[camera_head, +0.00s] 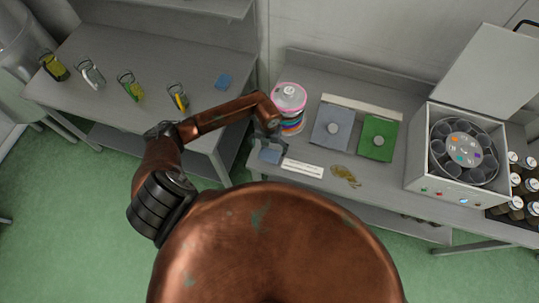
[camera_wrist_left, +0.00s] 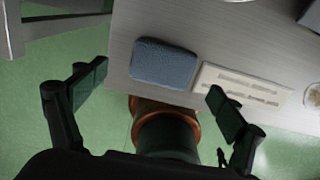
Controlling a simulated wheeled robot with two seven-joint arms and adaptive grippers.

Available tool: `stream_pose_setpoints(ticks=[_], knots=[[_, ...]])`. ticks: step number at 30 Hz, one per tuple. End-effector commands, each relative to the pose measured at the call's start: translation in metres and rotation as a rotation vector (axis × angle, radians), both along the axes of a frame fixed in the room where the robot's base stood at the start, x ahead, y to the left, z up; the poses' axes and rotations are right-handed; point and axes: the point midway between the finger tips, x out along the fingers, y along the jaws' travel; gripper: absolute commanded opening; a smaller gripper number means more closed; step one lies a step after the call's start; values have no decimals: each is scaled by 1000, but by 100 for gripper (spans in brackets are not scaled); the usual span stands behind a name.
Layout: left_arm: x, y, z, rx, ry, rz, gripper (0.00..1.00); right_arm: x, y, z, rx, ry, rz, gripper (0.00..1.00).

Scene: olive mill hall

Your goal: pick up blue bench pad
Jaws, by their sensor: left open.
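A blue bench pad (camera_head: 270,156) lies flat at the front edge of the right bench. It is a blue-grey rounded block in the left wrist view (camera_wrist_left: 164,64). My right gripper is not in view.
A white slotted strip (camera_head: 302,168) lies right beside the front pad. A pink-lidded stack (camera_head: 290,97) stands close behind the gripper. Blue (camera_head: 332,127) and green (camera_head: 379,138) plates, a brown smear (camera_head: 345,176) and a centrifuge-like box (camera_head: 458,150) are farther right. Several glasses stand on the left bench (camera_head: 110,110).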

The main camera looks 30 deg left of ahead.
Motion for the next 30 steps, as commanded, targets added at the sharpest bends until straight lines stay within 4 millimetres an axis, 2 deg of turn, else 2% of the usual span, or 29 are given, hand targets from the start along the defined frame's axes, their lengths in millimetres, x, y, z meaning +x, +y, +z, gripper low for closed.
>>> stream_pose_setpoints(ticks=[6, 10, 19, 30], knots=[[0, -4, -28, -4, 3, 0, 89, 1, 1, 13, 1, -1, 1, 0], [1, -3, -45, -3, 1, -1, 89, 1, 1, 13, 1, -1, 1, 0], [1, -3, -51, -4, -1, -2, 89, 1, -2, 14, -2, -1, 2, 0], [1, -3, -51, -4, -1, -2, 64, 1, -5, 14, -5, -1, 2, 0]])
